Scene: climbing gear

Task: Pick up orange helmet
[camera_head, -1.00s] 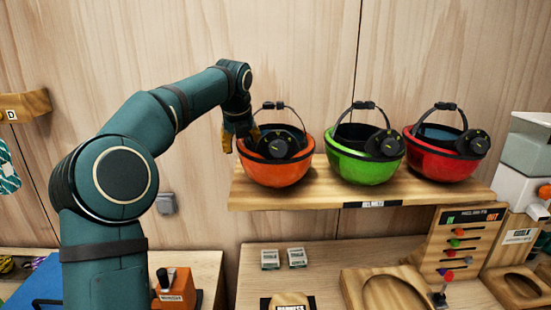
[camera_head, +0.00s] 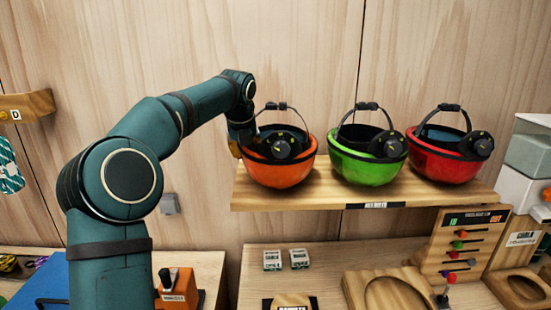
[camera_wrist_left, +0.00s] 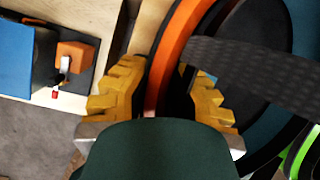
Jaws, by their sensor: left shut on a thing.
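The orange helmet (camera_head: 278,174) sits upside down, open side up, at the left end of the wooden shelf. It has a black rim, a black strap arching over it and a dark round lamp on its front. My left gripper (camera_head: 239,142) is at the helmet's left rim. In the left wrist view, the yellow fingers (camera_wrist_left: 165,82) are on either side of the orange rim wall (camera_wrist_left: 172,55), shut on it. Part of the far finger is hidden behind the rim. The helmet still appears to rest on the shelf. My right gripper is not in view.
A green helmet (camera_head: 366,170) and a red helmet (camera_head: 440,166) stand to the right on the same shelf (camera_head: 330,196). The wooden wall is close behind. Below are a workbench (camera_head: 325,268) with small boxes (camera_head: 286,259) and an orange device (camera_head: 177,284).

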